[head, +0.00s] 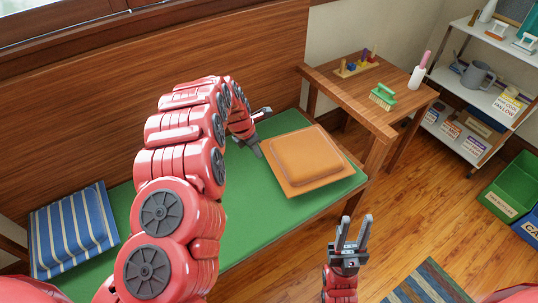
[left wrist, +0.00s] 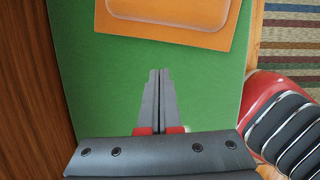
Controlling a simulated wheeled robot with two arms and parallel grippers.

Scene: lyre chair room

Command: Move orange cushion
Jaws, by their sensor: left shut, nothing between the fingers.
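The orange cushion (head: 306,158) lies flat on the right end of the green bench seat (head: 262,200). It also shows at the top of the left wrist view (left wrist: 172,14), partly cut off by the frame. My left gripper (head: 260,150) is just left of the cushion, low over the green seat. In the left wrist view its fingers (left wrist: 160,72) are together with nothing between them, and a strip of green separates them from the cushion. My right gripper (head: 354,232) is in front of the bench, above the floor, with its fingers apart and empty.
A blue striped cushion (head: 72,232) lies at the bench's left end. A wooden side table (head: 345,90) with a green brush and toys stands at the right. Shelves (head: 492,100) and a green bin (head: 515,185) are further right. A striped rug (head: 428,284) lies on the floor.

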